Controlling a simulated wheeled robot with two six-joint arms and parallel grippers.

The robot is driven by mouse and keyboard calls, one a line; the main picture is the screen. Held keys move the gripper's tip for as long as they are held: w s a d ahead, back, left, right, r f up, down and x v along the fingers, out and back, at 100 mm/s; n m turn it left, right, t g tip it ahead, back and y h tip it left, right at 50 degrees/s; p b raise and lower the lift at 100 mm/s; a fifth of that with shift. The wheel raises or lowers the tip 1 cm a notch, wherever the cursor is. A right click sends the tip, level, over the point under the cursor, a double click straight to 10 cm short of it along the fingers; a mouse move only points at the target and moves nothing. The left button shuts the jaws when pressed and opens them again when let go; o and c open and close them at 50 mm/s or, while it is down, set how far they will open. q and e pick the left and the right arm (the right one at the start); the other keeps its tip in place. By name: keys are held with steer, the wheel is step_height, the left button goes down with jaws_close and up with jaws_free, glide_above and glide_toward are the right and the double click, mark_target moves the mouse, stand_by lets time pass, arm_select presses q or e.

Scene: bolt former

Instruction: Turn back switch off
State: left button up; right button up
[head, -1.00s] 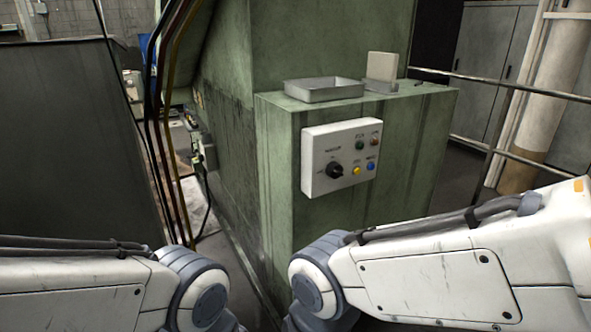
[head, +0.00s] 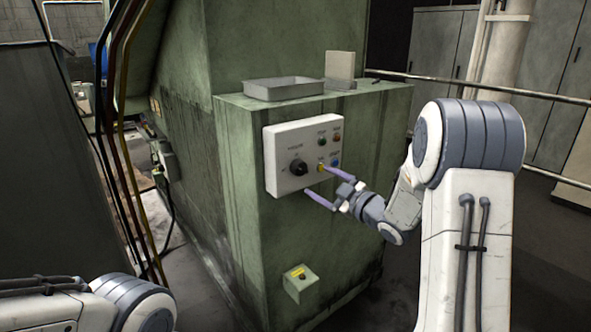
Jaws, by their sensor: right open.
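A white control panel (head: 282,176) is fixed to the front of the green machine block. It carries a black rotary switch (head: 298,167) at its lower left and several coloured buttons to the right. My right gripper (head: 318,183) is open and empty. Its two purple fingers point left at the panel's lower right part, with the upper finger near the yellow and blue buttons and the lower one below the panel's bottom edge. I cannot tell if the fingers touch the panel. The switch is in plain sight, left of the fingertips. My left gripper is out of view.
A metal tray (head: 283,94) and a pale upright block (head: 340,66) sit on the green machine (head: 240,215). A small green box with a yellow label (head: 301,283) is low on its front. Cables hang at the left. A rail (head: 490,89) runs at the right.

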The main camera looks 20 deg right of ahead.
mark_target(303, 170)
steer(key=x, duration=0.2)
steer(key=p+x, duration=0.1)
steer(key=x, duration=0.2)
steer(key=p+x, duration=0.1)
steer(key=x, duration=0.2)
steer(key=shift+w+r, duration=0.25)
steer(key=shift+r, duration=0.15)
steer(key=m+p, duration=0.4)
steer(key=p, duration=0.1)
steer(key=shift+s+r, duration=0.15)
steer(key=shift+s, duration=0.1)
steer(key=m+p, duration=0.1)
steer(key=m, duration=0.2)
steer(key=shift+d+f+m+p, duration=0.1)
steer(key=shift+f+m+p, duration=0.2)
steer(key=shift+f+p, duration=0.05)
